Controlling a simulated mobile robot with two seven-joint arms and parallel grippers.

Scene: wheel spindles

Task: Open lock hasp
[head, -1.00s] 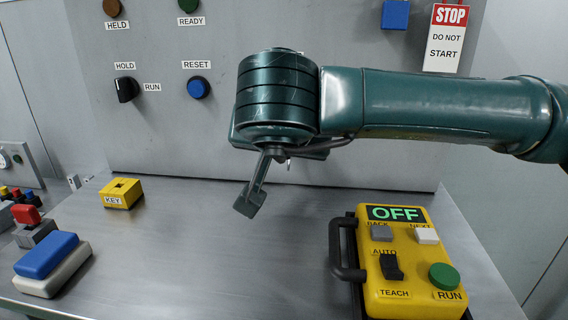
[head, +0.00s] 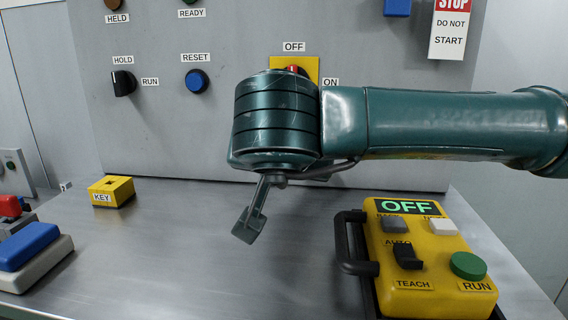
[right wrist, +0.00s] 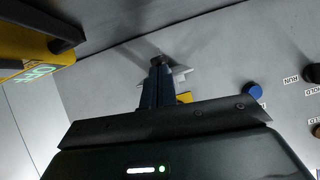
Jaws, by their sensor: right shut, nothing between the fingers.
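My right gripper (head: 246,228) hangs from the wrist, pointing down in front of the grey panel and over the metal bench. It is shut with nothing held, and shows from behind in the right wrist view (right wrist: 160,62). A yellow switch plate (head: 311,66) marked OFF and ON, with a red knob (head: 295,69), is on the panel; my wrist covers its lower part. I cannot make out a lock hasp in either view. My left gripper is not in view.
A yellow KEY box (head: 112,191) sits on the bench (head: 170,250) at left. A yellow pendant (head: 428,262) reading OFF, with a black handle, is at right. A blue and white block (head: 30,250) is at the left edge. The middle of the bench is clear.

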